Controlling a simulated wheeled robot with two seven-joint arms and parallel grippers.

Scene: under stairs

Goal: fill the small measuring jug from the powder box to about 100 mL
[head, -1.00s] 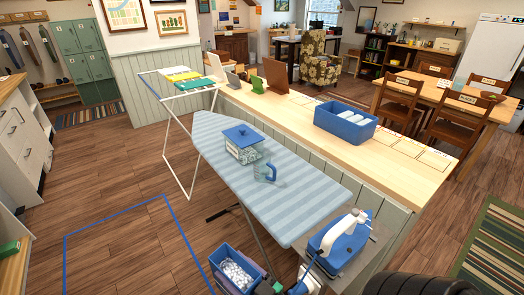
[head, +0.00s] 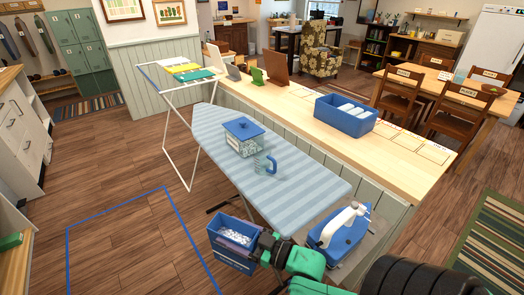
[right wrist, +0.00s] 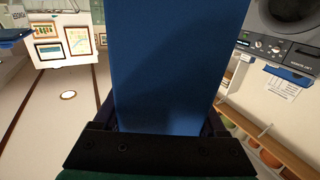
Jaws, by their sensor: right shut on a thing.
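The powder box (head: 233,257) is blue with an open top, and white contents show inside. My right gripper (head: 262,243) is shut on its right side and holds it upright, left of the ironing board's near end. In the right wrist view the blue box wall (right wrist: 172,65) fills the space between the fingers. The small measuring jug (head: 264,165), clear bluish with a handle, stands on the ironing board apart from the box. Its fill level is too small to read. My left gripper is not in view.
The striped ironing board (head: 305,187) also bears a clear container with a blue lid (head: 243,130), just behind the jug. A counter (head: 290,105) with a blue bin (head: 344,118) runs behind.

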